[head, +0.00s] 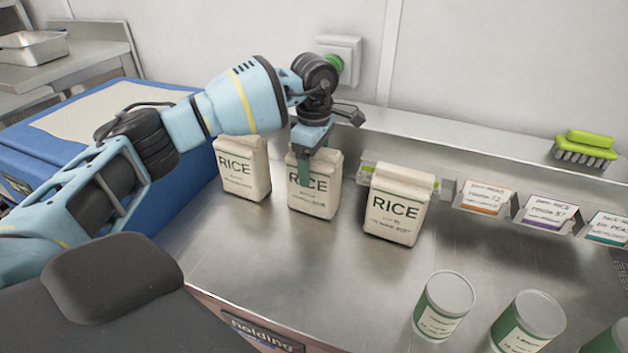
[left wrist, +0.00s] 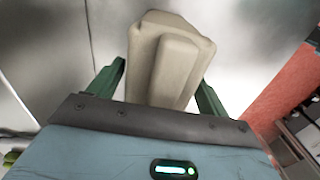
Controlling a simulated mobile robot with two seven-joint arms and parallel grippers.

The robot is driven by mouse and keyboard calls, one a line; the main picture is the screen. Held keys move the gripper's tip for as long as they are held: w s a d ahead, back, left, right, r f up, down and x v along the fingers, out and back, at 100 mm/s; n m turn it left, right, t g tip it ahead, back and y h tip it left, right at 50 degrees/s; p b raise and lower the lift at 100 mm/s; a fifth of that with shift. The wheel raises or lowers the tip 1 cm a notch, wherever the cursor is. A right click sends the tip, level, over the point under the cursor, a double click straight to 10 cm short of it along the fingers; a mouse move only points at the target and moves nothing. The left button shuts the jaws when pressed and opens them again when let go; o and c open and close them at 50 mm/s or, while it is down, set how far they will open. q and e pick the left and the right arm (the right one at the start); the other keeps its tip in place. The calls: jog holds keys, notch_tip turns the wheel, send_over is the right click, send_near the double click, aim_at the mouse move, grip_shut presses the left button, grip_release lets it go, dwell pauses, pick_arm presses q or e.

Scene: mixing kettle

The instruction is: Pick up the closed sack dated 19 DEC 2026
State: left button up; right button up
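Three upright cream sacks marked RICE stand in a row on the steel counter: a left sack (head: 243,170), a middle sack (head: 318,195) and a right sack (head: 397,207). All look closed; their small date print is too blurred to read. My left gripper (head: 310,170) points down at the middle sack, one finger showing in front of its label. In the left wrist view, the open green fingers (left wrist: 160,75) stand on either side of a sack (left wrist: 168,50), with narrow gaps visible. My right gripper is not in view.
Several green-and-white tins (head: 444,305) stand at the front right. Label holders (head: 486,198) line the counter's back, and a green brush (head: 586,148) lies on the ledge. A blue box (head: 60,150) is at left. The counter (head: 290,265) is clear before the sacks.

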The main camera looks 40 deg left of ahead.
pick_arm(q)
grip_shut()
jog(key=shift+r, duration=0.15)
jog(key=shift+w+r, duration=0.1)
